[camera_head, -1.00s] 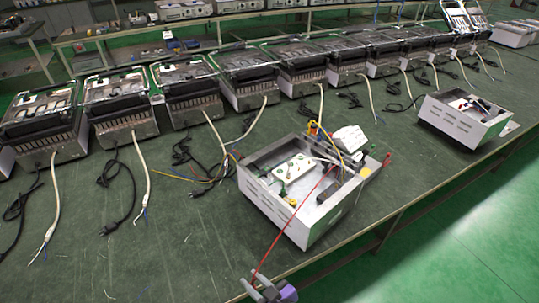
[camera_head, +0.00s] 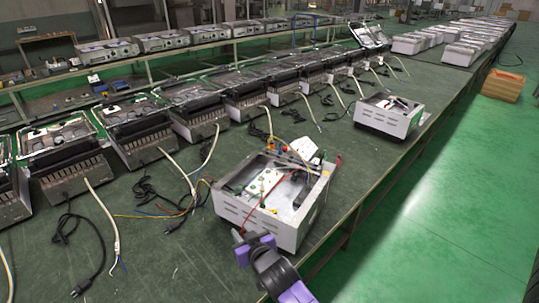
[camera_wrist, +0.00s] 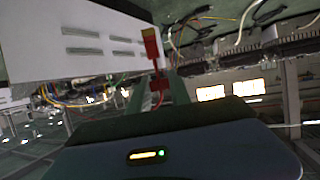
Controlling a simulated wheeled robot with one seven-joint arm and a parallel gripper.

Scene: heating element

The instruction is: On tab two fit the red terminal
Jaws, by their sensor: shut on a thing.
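The open white appliance housing (camera_head: 285,232) stands on the green bench, with a pale plate (camera_head: 265,183) and small parts inside. My gripper (camera_head: 246,237) is at its near front wall, low and outside it. In the wrist view my gripper (camera_wrist: 161,98) is shut on the red terminal (camera_wrist: 151,44), which points up and away from the jaws. The slotted white wall of the housing (camera_wrist: 92,45) is just left of and behind the terminal. A red wire (camera_head: 262,200) runs from the jaws over the wall into the housing. I cannot make out tab two.
A second open white unit (camera_head: 390,118) stands farther back on the right. A row of dark-fronted units (camera_head: 142,135) with loose cables lines the left. Yellow and blue wires (camera_head: 198,195) lie left of the housing. The green bench (camera_head: 150,260) is mostly bare at front left.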

